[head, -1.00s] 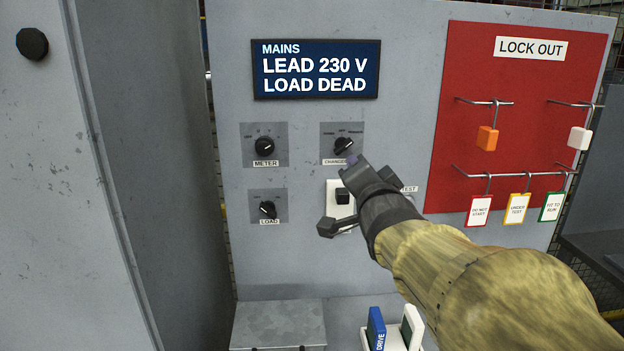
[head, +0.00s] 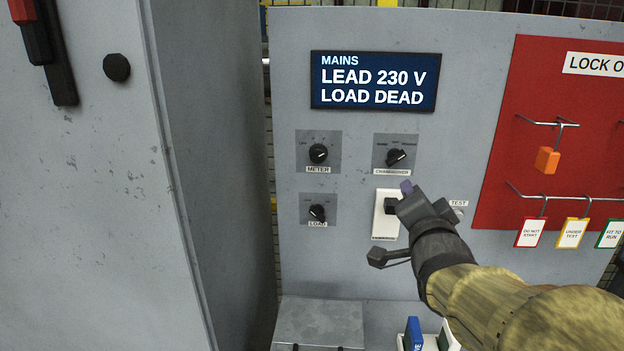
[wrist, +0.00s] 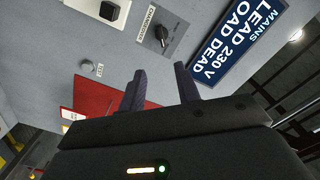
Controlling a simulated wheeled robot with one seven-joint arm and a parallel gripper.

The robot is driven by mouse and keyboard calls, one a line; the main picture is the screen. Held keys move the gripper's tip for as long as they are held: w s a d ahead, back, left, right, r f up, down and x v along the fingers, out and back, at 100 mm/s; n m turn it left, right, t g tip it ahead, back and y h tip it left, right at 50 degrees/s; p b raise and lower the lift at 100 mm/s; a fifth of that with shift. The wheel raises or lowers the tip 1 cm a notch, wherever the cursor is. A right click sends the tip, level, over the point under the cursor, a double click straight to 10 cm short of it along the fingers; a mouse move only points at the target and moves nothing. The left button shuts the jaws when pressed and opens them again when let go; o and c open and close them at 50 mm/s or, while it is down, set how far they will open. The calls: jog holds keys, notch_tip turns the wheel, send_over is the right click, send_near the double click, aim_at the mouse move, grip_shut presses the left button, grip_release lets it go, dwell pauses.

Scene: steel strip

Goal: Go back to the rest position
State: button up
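My gripper (head: 406,196) is in front of the grey panel (head: 350,262) in the head view, over the edge of the white switch plate (head: 385,226) and below the changeover knob (head: 397,157). In the wrist view my gripper's two dark fingers (wrist: 160,88) stand apart with nothing between them. The changeover knob also shows in the wrist view (wrist: 162,36), beyond the fingers and clear of them. My arm reaches in from the lower right of the head view.
The display (head: 374,82) reads LEAD 230 V, LOAD DEAD. The meter knob (head: 318,153) and load knob (head: 317,212) are at left. The red lock-out board (head: 500,205) carries hanging tags and an orange block (head: 547,160). A grey cabinet (head: 90,230) stands at left.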

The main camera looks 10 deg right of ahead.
jog(key=s+a+f+n+g+y, duration=0.2)
jog(key=a+f+n+g, duration=0.25)
jog(key=f, duration=0.75)
jog(key=s+a+f+n+g+y, duration=0.15)
jog(key=a+f+n+g, duration=0.35)
jog(key=f, duration=0.6)
jog(key=s+a+f+n+g+y, duration=0.1)
jog(key=s+a+f+n+g, duration=0.2)
jog(key=s+f+g, duration=0.2)
jog(key=shift+s+a+f+n, duration=0.35)
jog(key=shift+s+f, duration=0.3)
jog(key=shift+s, duration=0.2)
jog(key=shift+w+y, duration=0.1)
jog(key=shift+y, duration=0.15)
